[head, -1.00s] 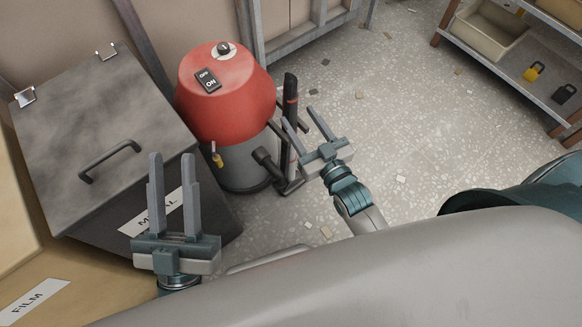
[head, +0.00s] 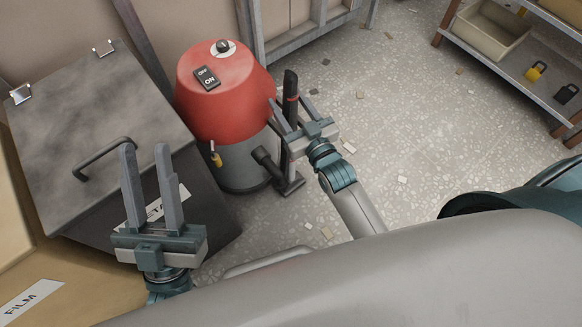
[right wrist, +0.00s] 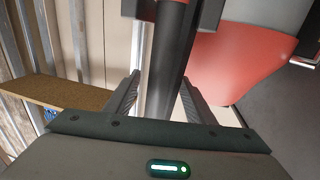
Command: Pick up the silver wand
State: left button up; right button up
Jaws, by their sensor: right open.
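A dark, upright wand (head: 290,84) with a red band stands at the right side of the red and grey vacuum (head: 222,90). It looks dark grey to black rather than bright silver. My right gripper (head: 289,100) is open, with its fingers reaching to the wand. In the right wrist view the dark tube of the wand (right wrist: 166,60) runs between the two open fingers (right wrist: 161,80), with gaps on both sides. My right gripper hides part of the wand's middle in the head view. My left gripper (head: 144,147) is open and empty in front of the metal bin.
A grey lidded metal bin (head: 90,130) stands left of the vacuum, with a tan film box (head: 80,290) in front. A shelf (head: 510,70) with a tray and padlocks is at the upper right. The speckled floor (head: 400,120) between is mostly clear.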

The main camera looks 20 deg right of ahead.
jog(key=shift+w+a, duration=0.2)
jog(key=shift+w, duration=1)
jog(key=c, duration=1.3)
